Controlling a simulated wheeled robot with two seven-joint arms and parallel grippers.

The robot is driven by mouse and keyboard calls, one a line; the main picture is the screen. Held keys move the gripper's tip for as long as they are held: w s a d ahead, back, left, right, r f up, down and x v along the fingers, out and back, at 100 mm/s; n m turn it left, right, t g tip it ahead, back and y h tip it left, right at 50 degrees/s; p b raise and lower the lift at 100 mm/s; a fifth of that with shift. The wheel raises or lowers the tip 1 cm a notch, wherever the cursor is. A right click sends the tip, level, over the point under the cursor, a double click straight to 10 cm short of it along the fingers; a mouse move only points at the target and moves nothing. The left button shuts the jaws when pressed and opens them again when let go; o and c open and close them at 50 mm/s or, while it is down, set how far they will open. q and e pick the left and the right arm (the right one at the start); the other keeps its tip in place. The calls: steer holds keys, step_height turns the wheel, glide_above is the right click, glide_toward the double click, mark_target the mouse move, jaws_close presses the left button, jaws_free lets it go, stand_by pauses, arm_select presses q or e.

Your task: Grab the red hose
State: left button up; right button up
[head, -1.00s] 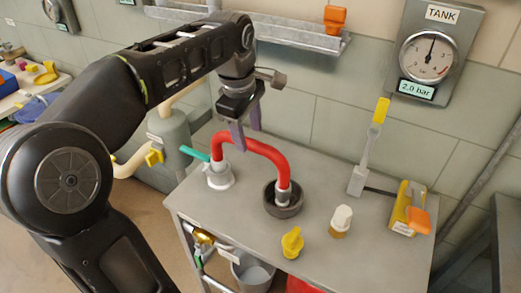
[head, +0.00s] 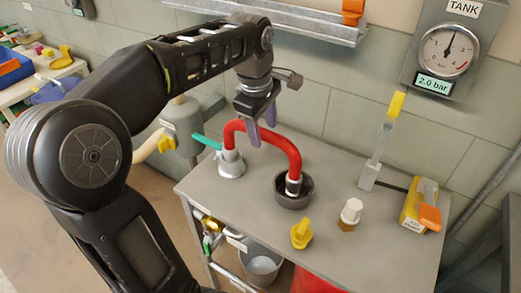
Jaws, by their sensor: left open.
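The red hose (head: 283,140) arches over the grey table. Its left end meets a silvery fitting with a teal lever (head: 206,141). Its right end has a metal coupling and stands in a dark round bowl (head: 308,194). My left gripper (head: 262,130) is open, pointing down at the top of the arch, with purple-grey fingers. One finger shows in front of the hose's left part, the other behind its top. I cannot tell whether they touch it. My right gripper is not in view.
On the table (head: 240,210) stand a yellow valve piece (head: 302,233), a white-capped bottle (head: 350,214), a yellow-tipped tool (head: 380,145) and a yellow-orange box (head: 420,205). A tank gauge (head: 448,52) and a metal shelf (head: 270,20) are on the wall. The table's front left is clear.

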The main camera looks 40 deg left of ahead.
arm_select(q)
steer(key=f, duration=0.3)
steer(key=w+f, duration=0.1)
steer(key=f, duration=0.1)
steer(key=shift+a, duration=0.1)
steer(key=shift+c, duration=0.2)
jaws_close()
stand_by(0.6)
stand_by(0.9)
